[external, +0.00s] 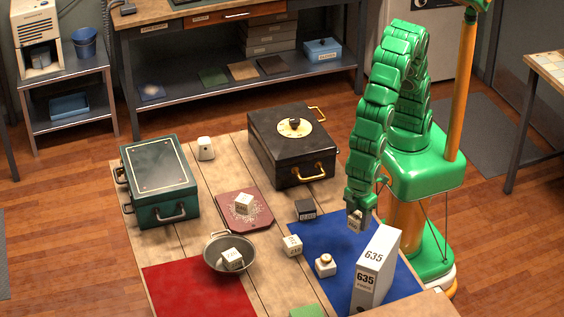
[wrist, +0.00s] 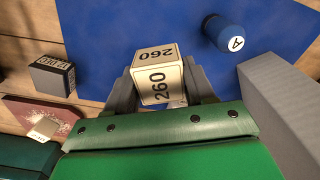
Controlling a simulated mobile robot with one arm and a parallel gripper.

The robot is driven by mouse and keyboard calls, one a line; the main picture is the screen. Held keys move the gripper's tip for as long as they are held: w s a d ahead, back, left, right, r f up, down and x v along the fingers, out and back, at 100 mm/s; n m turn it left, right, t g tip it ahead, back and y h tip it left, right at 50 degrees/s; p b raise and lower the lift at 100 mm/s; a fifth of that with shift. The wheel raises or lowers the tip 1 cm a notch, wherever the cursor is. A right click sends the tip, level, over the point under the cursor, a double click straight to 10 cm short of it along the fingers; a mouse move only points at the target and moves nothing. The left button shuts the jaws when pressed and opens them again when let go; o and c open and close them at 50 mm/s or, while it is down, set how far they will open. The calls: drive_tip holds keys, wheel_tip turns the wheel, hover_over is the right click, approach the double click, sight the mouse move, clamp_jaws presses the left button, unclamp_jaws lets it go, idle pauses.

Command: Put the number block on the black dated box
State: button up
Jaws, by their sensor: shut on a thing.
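My gripper (external: 357,208) is shut on a pale number block (external: 355,224), which it holds over the blue mat. In the wrist view the block (wrist: 158,75) reads 260 on two faces and sits between the dark fingers. A small black box (external: 306,209) with a pale printed label stands left of the gripper, by the blue mat's edge. A large black case (external: 290,150) with a round dial and brass handles stands farther back.
A tall white 635 box (external: 376,262) stands right of the gripper, close to it. Pale blocks (external: 292,245) stand left of it. A metal pan (external: 214,262), maroon board (external: 262,214) and green case (external: 160,185) lie farther left. The red mat (external: 195,290) has bare room.

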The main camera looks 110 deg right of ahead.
drive_tip(key=s+d+r, duration=0.5)
drive_tip(key=s+d, duration=0.1)
drive_tip(key=s, duration=0.1)
drive_tip(key=shift+s+d+r, duration=0.25)
drive_tip(key=shift+s+d, duration=0.05)
drive_tip(key=shift+s, duration=0.1)
drive_tip(key=w+d+r+m, duration=0.2)
drive_tip(key=d, duration=0.6)
drive_tip(key=w+d+r+m, duration=0.2)
drive_tip(key=d+r, duration=0.1)
drive_tip(key=d, duration=0.5)
approach(306, 205)
drive_tip(key=shift+s+d+f, duration=0.25)
drive_tip(key=shift+s+f, duration=0.3)
drive_tip(key=shift+s, duration=0.05)
drive_tip(key=shift+w+a+f, duration=0.25)
drive_tip(key=shift+w+f, duration=0.35)
drive_tip(key=shift+f, duration=1.75)
drive_tip(key=shift+f, duration=0.1)
drive_tip(key=o, duration=1.1)
